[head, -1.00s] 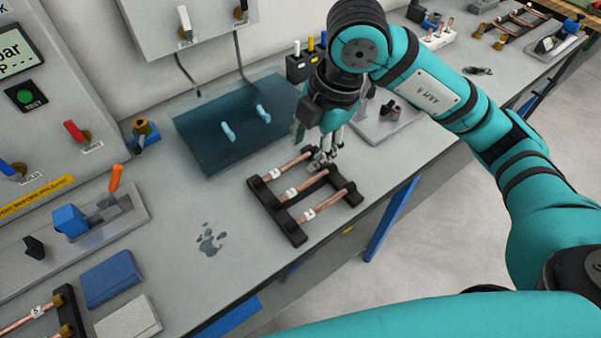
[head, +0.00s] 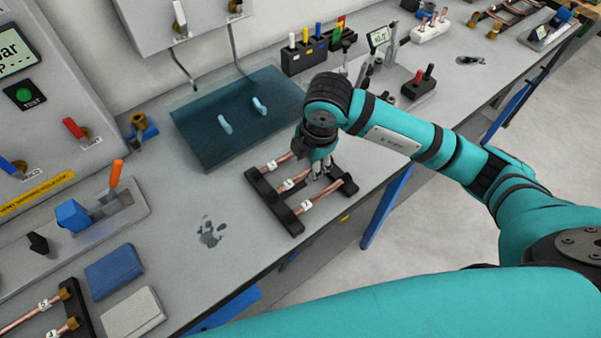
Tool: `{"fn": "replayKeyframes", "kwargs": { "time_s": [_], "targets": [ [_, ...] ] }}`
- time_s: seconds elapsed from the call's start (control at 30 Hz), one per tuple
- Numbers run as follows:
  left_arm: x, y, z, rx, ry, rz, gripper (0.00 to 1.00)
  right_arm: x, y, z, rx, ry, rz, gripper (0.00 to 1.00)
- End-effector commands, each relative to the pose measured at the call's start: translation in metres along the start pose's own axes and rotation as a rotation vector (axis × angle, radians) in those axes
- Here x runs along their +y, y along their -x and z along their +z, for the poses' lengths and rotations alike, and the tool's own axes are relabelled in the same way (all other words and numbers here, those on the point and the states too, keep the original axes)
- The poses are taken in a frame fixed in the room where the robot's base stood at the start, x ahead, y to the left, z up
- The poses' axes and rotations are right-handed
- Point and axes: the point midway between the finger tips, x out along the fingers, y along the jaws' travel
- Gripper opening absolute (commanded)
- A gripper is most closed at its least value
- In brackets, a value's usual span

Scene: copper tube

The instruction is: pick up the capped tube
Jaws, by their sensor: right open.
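Three copper tubes with white tags lie across a black rack (head: 290,222) on the bench: a far one (head: 275,164), a middle one (head: 272,193) and a near one (head: 325,196). I cannot tell which has a cap. My right gripper (head: 321,177) points down over the right part of the rack, with its open fingers close to the middle tube. The wrist and fingers hide the right parts of the far and middle tubes. I cannot tell whether the fingers touch a tube. My left gripper is out of view.
A second rack (head: 75,300) at the lower left holds copper tubes with brass ends. A dark blue tray (head: 205,150) with two light-blue pieces lies behind the first rack. Blue (head: 113,270) and grey (head: 132,312) blocks lie at front left. Bench around the dark stain (head: 209,233) is clear.

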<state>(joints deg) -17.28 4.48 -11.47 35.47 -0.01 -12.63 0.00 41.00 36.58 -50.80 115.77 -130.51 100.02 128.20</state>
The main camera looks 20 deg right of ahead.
Motion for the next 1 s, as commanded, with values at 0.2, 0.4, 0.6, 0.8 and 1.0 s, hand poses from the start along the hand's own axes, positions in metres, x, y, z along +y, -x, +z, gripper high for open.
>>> {"fn": "replayKeyframes", "kwargs": {
  "time_s": [0.2, 0.4, 0.6, 0.8, 1.0],
  "targets": [
    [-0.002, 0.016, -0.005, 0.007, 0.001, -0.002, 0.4, -0.002, -0.03, 0.001, 0.0, -0.001, -0.006, 0.42],
    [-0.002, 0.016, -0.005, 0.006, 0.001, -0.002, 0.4, -0.002, -0.04, 0.001, -0.001, 0.0, -0.002, 0.42],
    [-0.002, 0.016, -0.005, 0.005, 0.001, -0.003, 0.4, -0.002, -0.039, 0.001, 0.0, 0.0, -0.002, 0.33],
    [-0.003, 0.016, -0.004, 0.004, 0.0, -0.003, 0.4, -0.002, -0.039, 0.001, 0.0, 0.0, -0.002, 0.07],
    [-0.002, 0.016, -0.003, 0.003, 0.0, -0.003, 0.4, -0.002, -0.039, 0.001, 0.0, 0.0, -0.002, 0.0]
  ]
}}
